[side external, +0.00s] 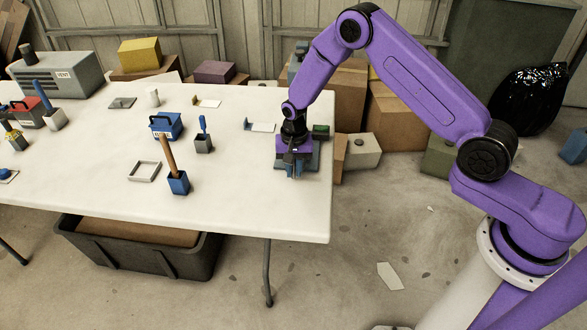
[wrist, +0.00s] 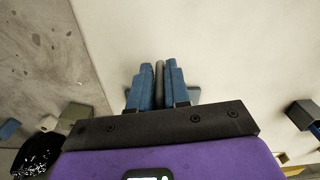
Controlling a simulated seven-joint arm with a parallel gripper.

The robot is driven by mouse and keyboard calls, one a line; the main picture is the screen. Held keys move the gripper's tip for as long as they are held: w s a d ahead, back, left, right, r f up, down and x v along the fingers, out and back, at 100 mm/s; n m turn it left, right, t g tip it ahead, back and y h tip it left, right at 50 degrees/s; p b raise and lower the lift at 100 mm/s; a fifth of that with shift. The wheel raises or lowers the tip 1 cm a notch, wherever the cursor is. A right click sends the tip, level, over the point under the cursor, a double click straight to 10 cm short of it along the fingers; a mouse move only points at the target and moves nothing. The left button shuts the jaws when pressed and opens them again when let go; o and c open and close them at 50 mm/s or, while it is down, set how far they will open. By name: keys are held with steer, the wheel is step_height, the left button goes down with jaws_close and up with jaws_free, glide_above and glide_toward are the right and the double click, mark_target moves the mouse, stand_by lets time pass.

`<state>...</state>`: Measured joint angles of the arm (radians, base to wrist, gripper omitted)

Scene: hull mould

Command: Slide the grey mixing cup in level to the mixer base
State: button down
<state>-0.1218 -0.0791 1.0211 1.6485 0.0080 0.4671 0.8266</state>
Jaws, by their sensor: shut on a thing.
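My gripper (side external: 294,172) is low over the near right end of the white table in the side view. In the wrist view, its two blue fingers (wrist: 157,68) are closed on a narrow grey piece, which I take to be part of the grey mixing cup (wrist: 160,78). The rest of the cup is hidden by the fingers and the gripper body. A grey-blue block, apparently the mixer base (side external: 312,158), shows behind and beside my gripper. Most of it is covered, so I cannot tell whether the cup touches it or sits level.
A small green-topped item (side external: 320,130) is close behind my gripper. The table's right edge (side external: 331,205) is close by. A blue holder (side external: 178,183) with a wooden handle, a grey frame (side external: 144,171) and a blue caddy (side external: 168,127) stand left. The table front between is clear.

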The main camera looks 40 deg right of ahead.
steer(key=shift+w+d, duration=1.2)
steer(key=shift+d, duration=0.1)
steer(key=shift+w+d, duration=0.1)
steer(key=shift+w+d, duration=1.3)
steer(key=shift+f, duration=0.95)
stand_by(0.6)
steer(key=c, duration=0.5)
jaws_free()
